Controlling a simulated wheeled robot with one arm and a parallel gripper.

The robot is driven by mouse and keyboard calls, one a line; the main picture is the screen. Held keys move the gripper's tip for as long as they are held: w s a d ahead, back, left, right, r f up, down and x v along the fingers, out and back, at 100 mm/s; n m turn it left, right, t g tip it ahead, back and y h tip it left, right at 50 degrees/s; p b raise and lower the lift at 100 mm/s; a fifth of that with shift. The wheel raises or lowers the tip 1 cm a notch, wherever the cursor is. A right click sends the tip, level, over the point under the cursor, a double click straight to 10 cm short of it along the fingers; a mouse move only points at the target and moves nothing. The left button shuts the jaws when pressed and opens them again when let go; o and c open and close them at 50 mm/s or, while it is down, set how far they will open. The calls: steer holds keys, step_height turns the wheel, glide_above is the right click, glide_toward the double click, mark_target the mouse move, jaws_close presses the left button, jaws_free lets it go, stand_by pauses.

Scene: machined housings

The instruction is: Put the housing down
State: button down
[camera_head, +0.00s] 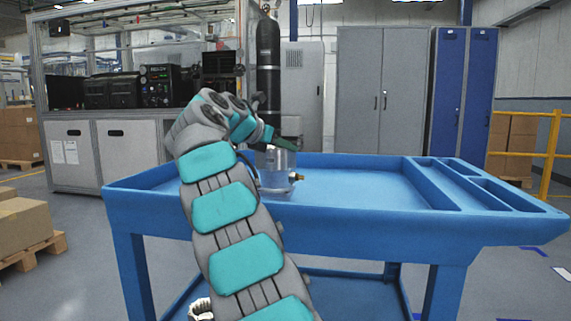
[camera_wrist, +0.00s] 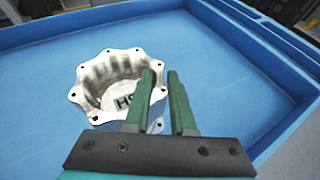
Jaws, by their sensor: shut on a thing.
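The housing (camera_head: 275,172) is a silvery metal cup with a scalloped, bolt-holed flange and a small brass fitting on its right side. It is upright in the tray area of the blue cart (camera_head: 370,205). In the wrist view the housing (camera_wrist: 88,98) shows its open top and dark lettering inside. My gripper (camera_head: 284,143) reaches it from above. In the wrist view my gripper's green fingers (camera_wrist: 164,88) are shut on its right-hand rim, one over the opening and one outside. I cannot tell whether its base touches the tray floor.
The tray floor (camera_wrist: 225,75) around the housing is clear. Raised walls edge the tray, and narrow compartments (camera_head: 480,182) lie along its right side. Cardboard boxes (camera_head: 22,225) on a pallet stand at left. Grey cabinets (camera_head: 375,95) stand behind.

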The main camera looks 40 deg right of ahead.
mark_target(281, 156)
steer(key=shift+f+b, duration=0.7)
steer(key=shift+f, duration=0.95)
steer(key=c, duration=0.8)
jaws_free()
steer(key=shift+f, duration=0.1)
steer(key=shift+o, duration=0.2)
steer(key=p+v, duration=0.2)
steer(key=v, duration=1)
steer(key=shift+w, duration=0.1)
